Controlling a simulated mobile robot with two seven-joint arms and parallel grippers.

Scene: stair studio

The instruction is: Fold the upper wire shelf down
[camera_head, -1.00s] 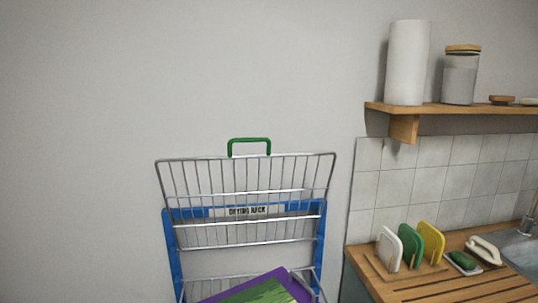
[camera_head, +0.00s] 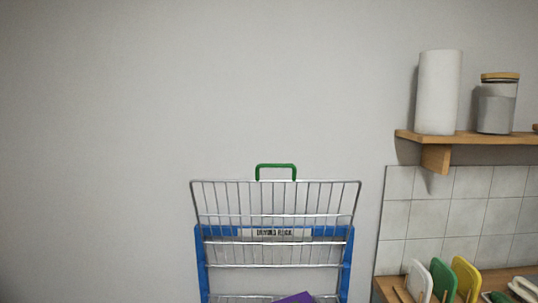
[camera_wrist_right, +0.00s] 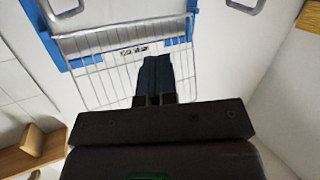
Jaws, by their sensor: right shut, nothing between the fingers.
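The upper wire shelf (camera_head: 275,203) is a grey wire grid standing raised at the top of a blue drying rack (camera_head: 202,262) against the wall. A green handle (camera_head: 276,167) sits on the shelf's top edge. In the right wrist view the wire shelf (camera_wrist_right: 88,62) and blue frame (camera_wrist_right: 50,45) lie beyond my right gripper (camera_wrist_right: 155,62). Its dark fingers are together with nothing between them. They overlap the wires in the picture; I cannot tell whether they touch. My left gripper is in neither view.
A purple item (camera_head: 294,298) lies low in the rack. To the right, a wooden shelf (camera_head: 470,138) holds a white roll (camera_head: 438,92) and a jar (camera_head: 497,103). White, green and yellow boards (camera_head: 467,278) stand on the counter below. The wall left of the rack is clear.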

